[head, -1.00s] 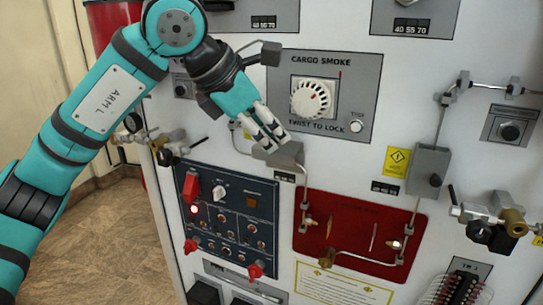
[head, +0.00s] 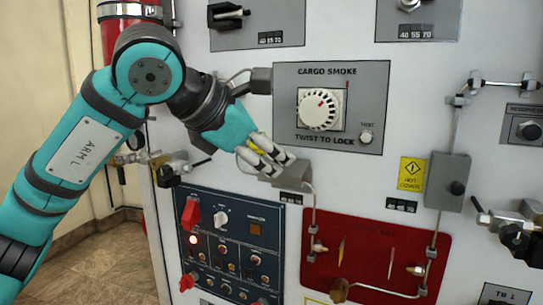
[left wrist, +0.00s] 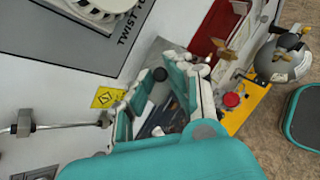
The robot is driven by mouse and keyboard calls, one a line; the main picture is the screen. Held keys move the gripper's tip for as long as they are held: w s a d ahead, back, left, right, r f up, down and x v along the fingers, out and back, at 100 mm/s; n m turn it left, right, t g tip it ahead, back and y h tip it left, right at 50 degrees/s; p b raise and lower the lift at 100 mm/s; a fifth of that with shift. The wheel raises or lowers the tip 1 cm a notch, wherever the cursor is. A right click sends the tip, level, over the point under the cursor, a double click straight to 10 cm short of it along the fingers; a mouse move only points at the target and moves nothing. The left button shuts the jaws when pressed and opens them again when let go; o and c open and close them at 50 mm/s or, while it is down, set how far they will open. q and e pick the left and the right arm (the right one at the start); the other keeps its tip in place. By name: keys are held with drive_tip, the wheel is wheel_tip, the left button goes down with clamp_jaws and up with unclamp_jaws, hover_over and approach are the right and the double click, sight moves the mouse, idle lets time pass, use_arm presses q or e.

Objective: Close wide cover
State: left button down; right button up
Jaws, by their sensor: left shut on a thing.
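A grey box-like cover (head: 294,178) with pipes joined to it is on the white panel below the cargo smoke dial; I take it as the wide cover. My left gripper (head: 272,164) reaches down to it from the upper left, its fingers at the cover and hiding part of it. In the left wrist view the fingers (left wrist: 165,92) close around a grey and dark piece, whose outline is hard to make out. How far the cover is open cannot be told.
The cargo smoke dial (head: 318,109) is just above right of my fingers. A blue switch panel (head: 238,240) with red guards is below left, and a red plate (head: 375,255) with thin pipes below right. A second grey box (head: 452,182) is at right.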

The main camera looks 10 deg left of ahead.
use_arm(q)
drive_tip(key=c, duration=1.3)
unclamp_jaws()
drive_tip(key=shift+o, duration=0.2)
drive_tip(key=v, duration=1.2)
